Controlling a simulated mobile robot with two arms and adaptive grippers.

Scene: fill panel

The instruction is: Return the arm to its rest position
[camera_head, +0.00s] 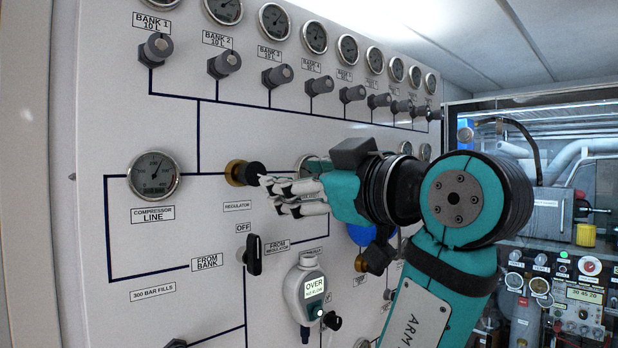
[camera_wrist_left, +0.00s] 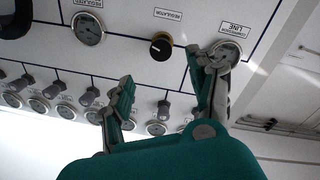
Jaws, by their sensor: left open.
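My left arm comes up from the lower right in the head view, with its gripper (camera_head: 271,193) in front of the panel (camera_head: 85,110). The fingers point left, beside the black and brass regulator knob (camera_head: 243,173). In the left wrist view the two fingers of the gripper (camera_wrist_left: 162,70) stand apart with nothing between them. The knob (camera_wrist_left: 161,46) shows beyond the fingertips, apparently clear of them. The arm hides part of the panel's right side, including most of a gauge behind the gripper. My right gripper is in neither view.
The panel carries a row of gauges (camera_head: 274,21) and bank valves (camera_head: 278,76) at the top. The compressor line gauge (camera_head: 154,175) is at left. A black lever (camera_head: 253,256) and a handheld meter reading OVER (camera_head: 312,290) sit below the gripper. Glazed equipment stands at right.

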